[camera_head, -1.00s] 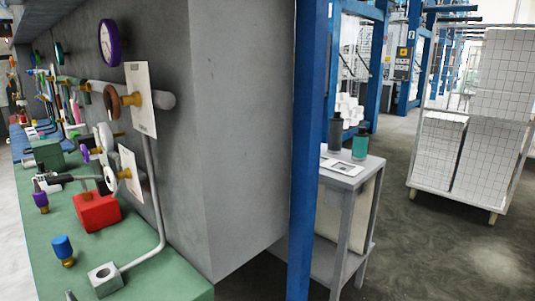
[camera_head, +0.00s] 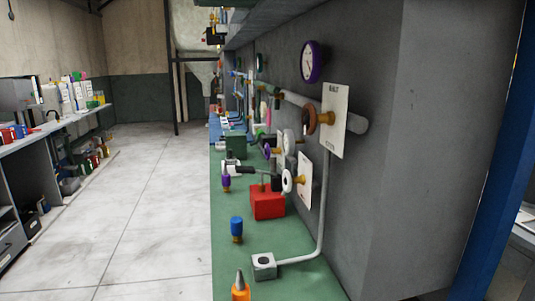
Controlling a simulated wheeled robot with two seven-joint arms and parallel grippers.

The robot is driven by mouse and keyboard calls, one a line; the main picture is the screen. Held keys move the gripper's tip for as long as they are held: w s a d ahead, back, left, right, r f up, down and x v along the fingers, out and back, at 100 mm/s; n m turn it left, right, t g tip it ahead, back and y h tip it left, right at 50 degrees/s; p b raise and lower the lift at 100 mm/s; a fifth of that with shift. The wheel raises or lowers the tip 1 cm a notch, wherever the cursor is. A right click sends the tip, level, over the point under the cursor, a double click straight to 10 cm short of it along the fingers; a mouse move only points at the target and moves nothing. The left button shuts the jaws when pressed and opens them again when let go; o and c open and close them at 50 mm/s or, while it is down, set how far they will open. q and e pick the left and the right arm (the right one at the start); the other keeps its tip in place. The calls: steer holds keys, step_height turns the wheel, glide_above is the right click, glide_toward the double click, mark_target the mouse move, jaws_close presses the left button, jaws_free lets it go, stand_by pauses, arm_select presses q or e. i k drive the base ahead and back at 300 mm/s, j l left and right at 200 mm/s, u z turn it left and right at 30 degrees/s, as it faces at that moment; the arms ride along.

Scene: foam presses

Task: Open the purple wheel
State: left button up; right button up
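A small purple wheel (camera_head: 267,153) shows on the pipework against the grey wall, above the green bench. It is seen nearly edge-on and partly hidden among other fittings. A larger round gauge with a purple rim (camera_head: 311,62) hangs higher on the wall. A small purple-topped brass fitting (camera_head: 226,182) stands on the bench. Neither of my grippers is in view.
The green bench (camera_head: 229,268) holds a red box (camera_head: 268,201), a blue-topped fitting (camera_head: 237,229) and a grey block (camera_head: 264,266). A brown wheel (camera_head: 311,118) and white wheel (camera_head: 287,181) are nearby. The floor (camera_head: 150,215) left is clear.

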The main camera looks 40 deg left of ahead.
mark_target(268, 152)
steer(key=z, duration=0.3)
steer(key=j+z, duration=0.25)
steer(key=j, duration=0.2)
steer(key=k+j+z, duration=0.1)
steer(key=j+z, duration=0.15)
steer(key=j, duration=0.2)
steer(key=k+j+z, duration=0.1)
steer(key=j+z, duration=0.2)
steer(key=j, duration=0.15)
